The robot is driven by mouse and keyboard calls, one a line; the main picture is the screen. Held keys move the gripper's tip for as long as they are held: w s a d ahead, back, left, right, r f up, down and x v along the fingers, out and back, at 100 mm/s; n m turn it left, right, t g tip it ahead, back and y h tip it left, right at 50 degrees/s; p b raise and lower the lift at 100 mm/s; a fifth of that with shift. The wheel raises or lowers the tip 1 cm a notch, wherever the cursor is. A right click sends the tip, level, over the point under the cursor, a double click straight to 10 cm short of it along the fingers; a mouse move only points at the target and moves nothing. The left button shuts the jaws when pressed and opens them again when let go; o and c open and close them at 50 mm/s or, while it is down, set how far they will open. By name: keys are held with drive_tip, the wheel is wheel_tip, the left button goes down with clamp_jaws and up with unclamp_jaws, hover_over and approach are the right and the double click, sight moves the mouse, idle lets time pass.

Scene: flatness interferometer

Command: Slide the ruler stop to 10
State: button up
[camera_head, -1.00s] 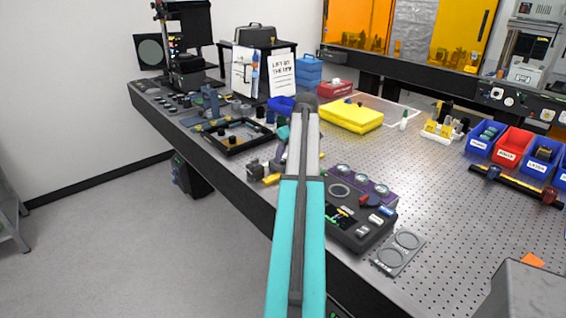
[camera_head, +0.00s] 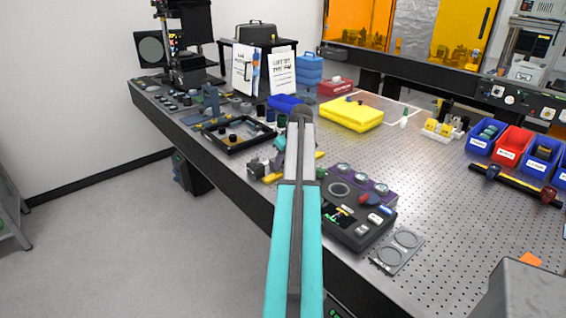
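A thin yellow strip, which looks like the ruler (camera_head: 272,178), lies near the table's front edge, left of the black control box. My arm crosses in front of its middle. A small grey block (camera_head: 256,169) sits at its left end; I cannot tell whether this is the ruler stop. No scale numbers are readable. My gripper (camera_head: 276,158) is mostly hidden behind my turquoise and grey arm, low over the yellow strip. Its fingertips, and whether they touch anything, cannot be made out.
The black control box (camera_head: 352,228) with a purple row of round parts (camera_head: 368,184) stands right of my arm. A black square frame (camera_head: 238,136) lies to the left. A yellow case (camera_head: 351,115) is behind.

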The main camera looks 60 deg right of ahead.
clamp_jaws()
drive_tip(key=shift+s+d, duration=0.3)
drive_tip(key=shift+d, duration=0.5)
drive_tip(key=shift+s+d, duration=0.25)
drive_tip(key=shift+d, duration=0.55)
drive_tip(key=o, duration=0.5)
unclamp_jaws()
drive_tip(key=b+v, duration=0.3)
drive_tip(key=v, duration=1.1)
drive_tip(key=shift+w, duration=0.1)
